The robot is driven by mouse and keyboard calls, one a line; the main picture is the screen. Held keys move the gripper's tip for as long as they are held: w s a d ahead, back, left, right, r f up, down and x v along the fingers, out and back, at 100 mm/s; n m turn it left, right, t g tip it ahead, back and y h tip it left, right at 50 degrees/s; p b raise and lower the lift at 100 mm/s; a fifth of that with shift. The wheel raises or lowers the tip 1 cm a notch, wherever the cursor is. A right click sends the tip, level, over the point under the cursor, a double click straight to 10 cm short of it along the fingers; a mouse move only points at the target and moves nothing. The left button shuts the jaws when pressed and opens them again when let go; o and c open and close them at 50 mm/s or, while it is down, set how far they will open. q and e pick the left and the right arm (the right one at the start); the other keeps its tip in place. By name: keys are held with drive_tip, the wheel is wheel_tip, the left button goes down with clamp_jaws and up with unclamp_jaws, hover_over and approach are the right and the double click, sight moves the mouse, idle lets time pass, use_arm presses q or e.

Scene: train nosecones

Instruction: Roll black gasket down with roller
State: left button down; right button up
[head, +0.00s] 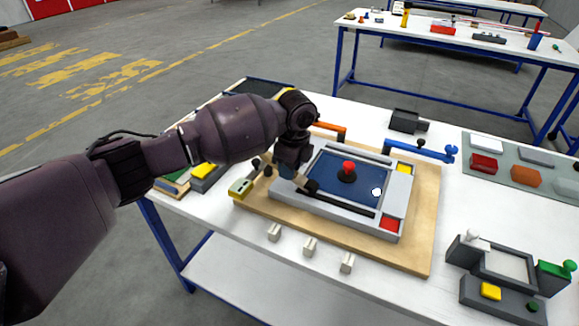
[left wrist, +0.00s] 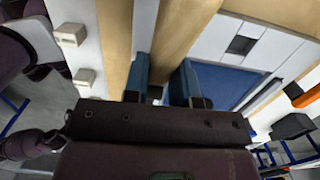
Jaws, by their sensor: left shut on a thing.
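My left gripper (head: 289,172) reaches down over the left front corner of a grey frame. It is shut on a small tool that looks like the roller (head: 312,187), with a dark end and a pale handle mostly hidden by the fingers. The black gasket (head: 345,204) is a dark strip along the front edge of the frame (head: 407,180). The roller's dark end is at the gasket's left end; I cannot tell whether they touch. My right gripper is not in view.
The frame lies on a wooden board (head: 425,220) and holds a blue panel (head: 331,170) with a red-topped black knob (head: 347,172). Several small pale blocks (head: 310,247) stand in front. An orange clamp (head: 329,128) and a blue clamp (head: 420,150) are behind.

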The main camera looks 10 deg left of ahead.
use_arm(q)
drive_tip(key=shift+d+r, duration=0.1)
drive_tip(key=shift+d, duration=0.35)
drive_tip(key=shift+s+d+p, duration=0.2)
drive_tip(key=shift+d+p, duration=0.15)
drive_tip(key=shift+d, duration=0.25)
drive_tip(key=shift+p, duration=0.3)
idle(0.5)
drive_tip(key=shift+s+f, duration=0.1)
drive_tip(key=shift+f, duration=0.15)
idle(0.8)
idle(0.5)
drive_tip(key=shift+r+p, duration=0.2)
drive_tip(key=shift+p, duration=0.2)
drive_tip(key=shift+d, duration=0.3)
drive_tip(key=shift+s+d+p, duration=0.15)
drive_tip(key=shift+d+p, duration=0.15)
drive_tip(key=shift+d, duration=0.4)
idle(0.6)
